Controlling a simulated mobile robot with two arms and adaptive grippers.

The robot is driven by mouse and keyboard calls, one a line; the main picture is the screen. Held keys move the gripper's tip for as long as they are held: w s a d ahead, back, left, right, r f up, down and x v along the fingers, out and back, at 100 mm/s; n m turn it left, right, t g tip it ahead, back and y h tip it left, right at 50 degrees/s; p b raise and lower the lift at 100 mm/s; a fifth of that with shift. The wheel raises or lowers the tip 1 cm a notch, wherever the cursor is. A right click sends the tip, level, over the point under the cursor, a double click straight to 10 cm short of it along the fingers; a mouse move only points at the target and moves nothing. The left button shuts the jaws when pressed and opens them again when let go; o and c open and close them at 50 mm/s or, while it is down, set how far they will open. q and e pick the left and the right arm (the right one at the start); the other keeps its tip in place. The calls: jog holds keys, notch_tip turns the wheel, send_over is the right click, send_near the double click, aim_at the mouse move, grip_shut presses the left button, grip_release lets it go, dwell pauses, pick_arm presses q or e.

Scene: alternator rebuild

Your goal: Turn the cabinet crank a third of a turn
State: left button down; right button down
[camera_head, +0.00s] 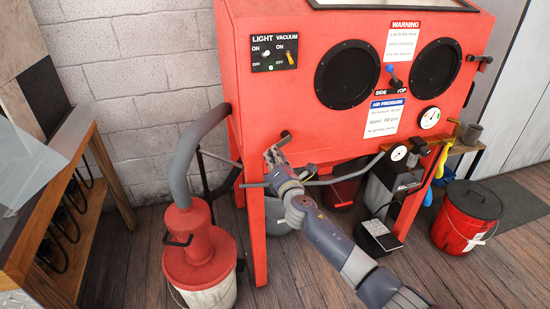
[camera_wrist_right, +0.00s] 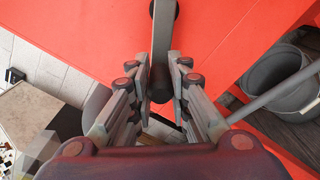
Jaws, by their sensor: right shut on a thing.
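The red blasting cabinet (camera_head: 305,110) stands on legs with its front toward me. Its crank (camera_head: 285,136) shows as a short dark piece low on the cabinet's front left, mostly hidden by my right gripper (camera_head: 273,156). In the right wrist view, the grey crank arm (camera_wrist_right: 162,35) runs down from a dark round pivot near the top edge to a dark handle end between my fingers. My right gripper (camera_wrist_right: 161,72) is shut on the crank handle, one finger on each side. My left gripper is not in view.
A red-topped vacuum canister (camera_head: 200,250) with a grey hose (camera_head: 183,150) stands left of the cabinet. A wooden bench (camera_head: 75,170) is at the left. A red bucket (camera_head: 465,220) with a dark lid stands at the right. A grey bucket (camera_head: 278,215) sits under the cabinet.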

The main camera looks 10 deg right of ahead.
jog(key=c, duration=1.4)
grip_release()
jog(key=shift+f, duration=0.1)
jog(key=shift+c, duration=0.2)
jog(key=s, duration=1.2)
jog(key=shift+d, duration=0.2)
